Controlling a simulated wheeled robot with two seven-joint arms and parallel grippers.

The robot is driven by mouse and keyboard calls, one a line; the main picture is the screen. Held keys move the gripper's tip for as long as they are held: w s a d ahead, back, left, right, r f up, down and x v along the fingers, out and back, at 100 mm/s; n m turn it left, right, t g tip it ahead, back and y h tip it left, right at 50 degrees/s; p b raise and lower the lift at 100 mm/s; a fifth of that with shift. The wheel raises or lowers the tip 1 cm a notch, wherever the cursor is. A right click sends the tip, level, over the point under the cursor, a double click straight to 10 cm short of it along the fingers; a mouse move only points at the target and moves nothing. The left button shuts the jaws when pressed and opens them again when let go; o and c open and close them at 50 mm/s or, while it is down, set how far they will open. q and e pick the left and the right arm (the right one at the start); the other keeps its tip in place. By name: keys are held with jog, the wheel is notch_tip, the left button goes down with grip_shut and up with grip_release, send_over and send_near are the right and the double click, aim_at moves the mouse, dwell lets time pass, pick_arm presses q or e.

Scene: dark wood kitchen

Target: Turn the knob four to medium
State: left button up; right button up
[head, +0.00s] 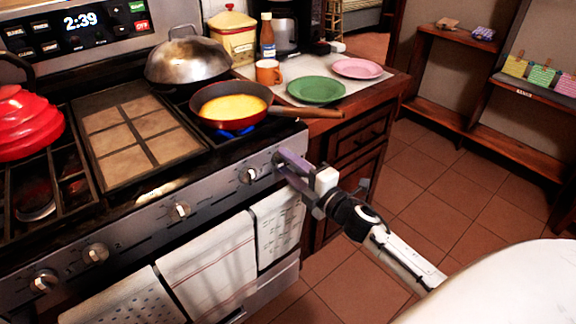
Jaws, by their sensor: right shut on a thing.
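The stove's front panel (140,228) carries a row of knobs. My right gripper (283,162) reaches in from the right and is shut on the knob at the panel's right end. The fingers hide that knob, so its angle cannot be told. The knob (249,175) just left of my gripper is free, with a light face. More knobs sit further left: a middle knob (180,210), a left knob (95,253) and the leftmost knob (43,281). My left gripper is not in view.
A red pan (222,119) with yellow food sits on the right burner, blue flame under it, its wooden handle pointing right. A domed lid (187,60) stands behind. Towels (208,268) hang below the knobs. The counter holds plates (316,90); floor is clear at right.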

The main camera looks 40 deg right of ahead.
dwell(0.5)
jog(key=o, duration=1)
jog(key=shift+o, duration=0.2)
jog(key=s, duration=1)
jog(key=shift+s+d+b, duration=0.2)
jog(key=shift+d+b, duration=0.1)
jog(key=shift+d, duration=0.05)
jog(key=s+a+f+m+g, duration=0.4)
jog(key=s+a+f+m, duration=0.4)
jog(key=a+f, duration=0.2)
jog(key=s+a+f+m+g+y, duration=0.1)
jog(key=s+a+f+m+g, duration=0.4)
jog(key=s+a+f+m, duration=0.3)
notch_tip(320, 180, down, 4)
jog(key=shift+s+a+f+m, duration=0.2)
jog(key=shift+s+a+m, duration=0.1)
jog(key=shift+s+a, duration=0.65)
